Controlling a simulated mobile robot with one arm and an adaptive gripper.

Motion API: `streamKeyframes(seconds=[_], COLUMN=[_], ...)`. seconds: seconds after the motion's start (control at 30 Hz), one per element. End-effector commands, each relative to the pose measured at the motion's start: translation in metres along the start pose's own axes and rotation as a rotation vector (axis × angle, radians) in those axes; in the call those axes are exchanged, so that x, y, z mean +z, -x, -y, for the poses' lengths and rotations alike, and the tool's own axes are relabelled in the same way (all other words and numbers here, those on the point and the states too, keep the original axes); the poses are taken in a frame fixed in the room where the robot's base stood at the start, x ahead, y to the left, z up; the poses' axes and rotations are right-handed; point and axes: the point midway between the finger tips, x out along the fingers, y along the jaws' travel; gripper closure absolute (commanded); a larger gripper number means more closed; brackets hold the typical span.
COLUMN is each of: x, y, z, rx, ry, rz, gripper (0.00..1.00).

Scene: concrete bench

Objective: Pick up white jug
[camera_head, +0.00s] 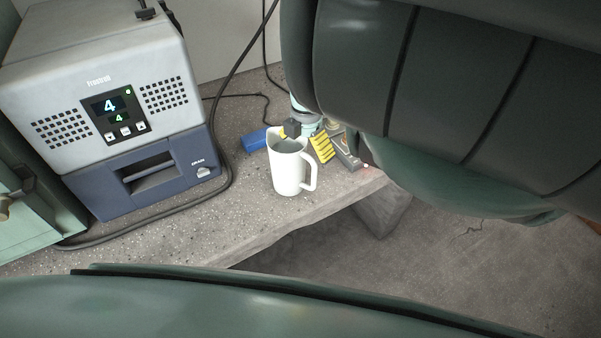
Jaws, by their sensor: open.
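The white jug (287,172) stands upright on the concrete bench near its front edge, with its handle to the right. Its open top shows a grey inside. My gripper (293,129) shows only in part, as a small dark piece just at the jug's far rim, below my large dark arm links. It is open and not shut on the jug. Whether it touches the rim, and where its other finger is, I cannot tell.
A grey and blue machine (112,108) with a lit display stands at left, with a black cable (228,150) beside it. A blue object (255,140) lies behind the jug. A yellow striped piece (322,148) is close to its right. The bench (180,235) is clear to the jug's front left.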

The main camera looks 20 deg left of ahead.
Motion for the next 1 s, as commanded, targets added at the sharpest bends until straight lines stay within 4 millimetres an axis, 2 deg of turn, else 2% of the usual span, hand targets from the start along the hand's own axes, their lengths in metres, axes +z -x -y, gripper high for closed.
streamKeyframes(seconds=[0.17, 0.4, 0.6, 0.93, 1.0], x=[0.0, 0.004, 0.005, 0.006, 0.006], y=[-0.009, -0.036, -0.05, -0.052, -0.052], z=[0.0, 0.003, 0.002, 0.003, 0.003], rx=[0.001, 0.001, 0.003, 0.001, 0.001], ry=[0.001, 0.002, 0.002, 0.001, 0.001], rz=[-0.003, -0.005, -0.002, 0.0, 0.0], gripper=[0.0, 0.0, 0.0, 0.0, 0.07])
